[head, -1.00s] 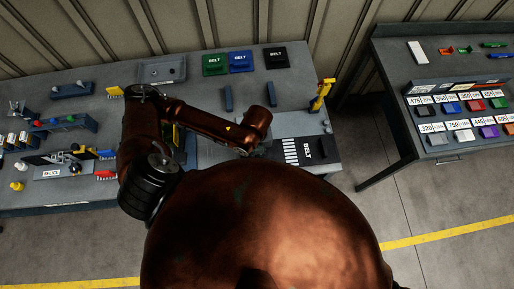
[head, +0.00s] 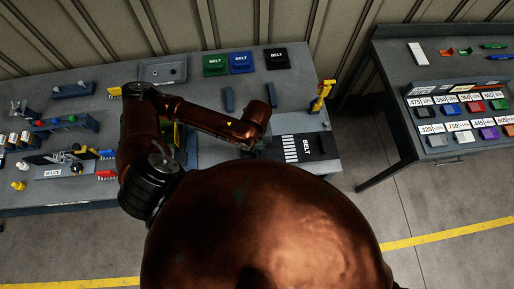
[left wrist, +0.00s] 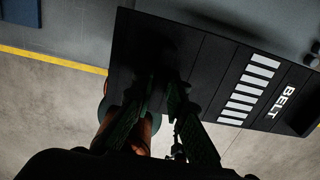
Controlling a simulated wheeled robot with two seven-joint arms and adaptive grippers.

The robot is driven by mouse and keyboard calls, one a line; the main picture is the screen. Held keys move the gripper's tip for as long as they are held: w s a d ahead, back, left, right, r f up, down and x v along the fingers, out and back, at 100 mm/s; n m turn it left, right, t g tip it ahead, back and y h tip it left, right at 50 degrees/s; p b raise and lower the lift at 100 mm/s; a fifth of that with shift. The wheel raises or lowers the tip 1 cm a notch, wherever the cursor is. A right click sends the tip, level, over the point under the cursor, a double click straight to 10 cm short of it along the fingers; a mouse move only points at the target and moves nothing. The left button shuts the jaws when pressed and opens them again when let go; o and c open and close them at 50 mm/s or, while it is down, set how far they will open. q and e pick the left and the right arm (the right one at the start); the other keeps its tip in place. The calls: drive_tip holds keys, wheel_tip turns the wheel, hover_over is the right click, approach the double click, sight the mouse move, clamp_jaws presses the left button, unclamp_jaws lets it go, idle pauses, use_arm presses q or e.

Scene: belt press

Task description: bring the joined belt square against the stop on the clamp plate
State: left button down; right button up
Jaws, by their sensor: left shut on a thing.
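The joined belt is a flat black strip with white bars and the word BELT (head: 318,146). In the head view it lies at the right front of the long bench, at the near side of the grey clamp plate (head: 297,122). It also fills the upper middle of the left wrist view (left wrist: 215,60). My left gripper (left wrist: 165,88) is shut on the near edge of the belt, to the left of the white bars. In the head view its fingers are hidden by my own body and arm. I cannot make out the stop or any gap to it. My right gripper is out of view.
Two blue posts (head: 229,99) (head: 271,94) and a yellow-handled clamp (head: 322,95) stand around the plate. Green, blue and black BELT pads (head: 276,58) lie at the back. A second bench with coloured bins (head: 465,108) stands to the right, across a floor gap.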

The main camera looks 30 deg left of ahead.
use_arm(q)
drive_tip(key=w+a+p, duration=0.2)
drive_tip(key=w+a, duration=0.4)
drive_tip(key=w, duration=0.4)
drive_tip(key=shift+a+p, duration=0.25)
drive_tip(key=shift+p, duration=0.15)
idle(3.6)
